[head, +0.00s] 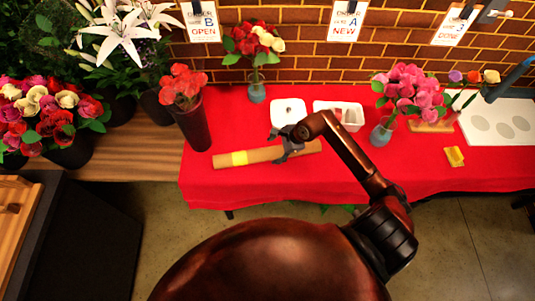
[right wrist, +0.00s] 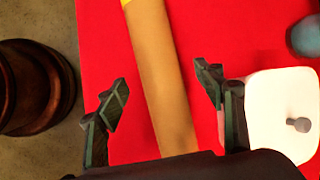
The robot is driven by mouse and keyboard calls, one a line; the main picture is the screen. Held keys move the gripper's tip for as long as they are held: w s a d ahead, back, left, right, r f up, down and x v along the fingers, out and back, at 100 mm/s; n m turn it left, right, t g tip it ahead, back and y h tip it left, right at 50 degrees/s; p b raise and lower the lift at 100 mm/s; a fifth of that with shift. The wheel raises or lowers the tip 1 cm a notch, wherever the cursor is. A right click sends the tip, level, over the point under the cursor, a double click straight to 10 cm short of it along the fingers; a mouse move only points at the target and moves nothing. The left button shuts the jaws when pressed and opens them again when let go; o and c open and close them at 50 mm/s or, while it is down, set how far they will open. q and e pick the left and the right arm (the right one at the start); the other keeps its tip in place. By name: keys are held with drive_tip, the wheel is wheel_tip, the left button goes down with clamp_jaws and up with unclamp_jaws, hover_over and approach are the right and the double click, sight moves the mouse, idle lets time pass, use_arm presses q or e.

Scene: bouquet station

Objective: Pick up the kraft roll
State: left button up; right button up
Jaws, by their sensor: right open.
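The kraft roll (head: 257,156) is a brown tube with a yellow band near its left end. It lies on the red-covered table near the front edge. My right gripper (head: 286,146) is over the right part of the roll and hides a bit of it. In the right wrist view the roll (right wrist: 158,75) runs between the two open fingers of my right gripper (right wrist: 162,92), with a gap to each finger. The fingers are not closed on it. My left gripper is not in view.
A white lidded box (head: 288,108) stands just behind the roll; it shows right of the gripper in the wrist view. A white tray (head: 350,117) is beside it. A dark vase (head: 193,122) with red flowers stands left. The red cloth (head: 330,180) in front is clear.

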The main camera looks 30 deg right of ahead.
sight(271, 152)
drive_tip(key=x, duration=0.4)
drive_tip(key=shift+a+f, duration=0.15)
drive_tip(key=shift+f, duration=0.05)
drive_tip(key=shift+c, duration=0.6)
clamp_jaws()
drive_tip(key=shift+r, duration=0.1)
